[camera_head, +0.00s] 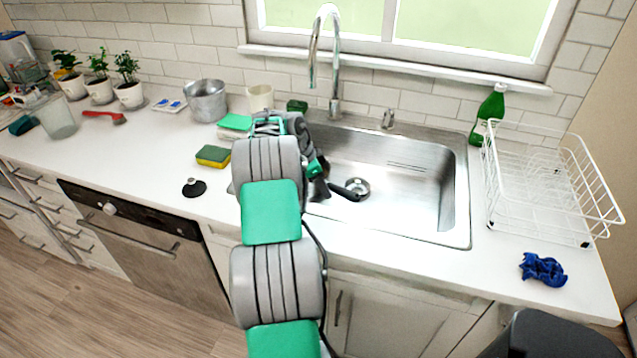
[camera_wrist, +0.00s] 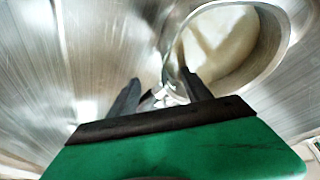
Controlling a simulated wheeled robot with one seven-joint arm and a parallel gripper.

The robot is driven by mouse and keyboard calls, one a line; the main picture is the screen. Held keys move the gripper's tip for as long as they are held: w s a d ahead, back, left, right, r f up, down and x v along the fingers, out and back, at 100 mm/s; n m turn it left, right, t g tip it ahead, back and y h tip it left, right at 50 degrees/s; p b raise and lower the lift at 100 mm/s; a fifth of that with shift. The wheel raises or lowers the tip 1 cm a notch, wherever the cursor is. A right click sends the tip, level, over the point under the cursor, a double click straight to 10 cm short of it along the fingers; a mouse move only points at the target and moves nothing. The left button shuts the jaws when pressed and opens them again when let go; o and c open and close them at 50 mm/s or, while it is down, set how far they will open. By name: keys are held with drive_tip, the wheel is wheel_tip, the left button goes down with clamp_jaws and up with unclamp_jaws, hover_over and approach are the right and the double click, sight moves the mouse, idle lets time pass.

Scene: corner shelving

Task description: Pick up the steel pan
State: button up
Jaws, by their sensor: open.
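A black handle (camera_head: 346,191) shows in the sink beside the drain, just right of my arm. My arm hides whatever it joins, so I cannot tell if a steel pan is there. A deep round steel pot (camera_head: 205,101) stands on the counter behind and left of the sink. My gripper reaches down into the left part of the sink, its fingers hidden in the head view. In the wrist view my gripper (camera_wrist: 158,84) is open, with its two dark fingers apart. Brushed steel surrounds them, and a rounded steel rim (camera_wrist: 284,38) with a pale inside lies ahead.
The steel sink (camera_head: 425,205) has a tall tap (camera_head: 314,50) behind it. A white dish rack (camera_head: 540,190) and a green bottle (camera_head: 491,108) stand at the right, near a blue cloth (camera_head: 543,269). A sponge (camera_head: 213,156) and black stopper (camera_head: 194,187) lie left of my arm.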

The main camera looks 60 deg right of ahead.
clamp_jaws()
idle(0.4)
idle(0.6)
drive_tip(key=shift+r, duration=0.15)
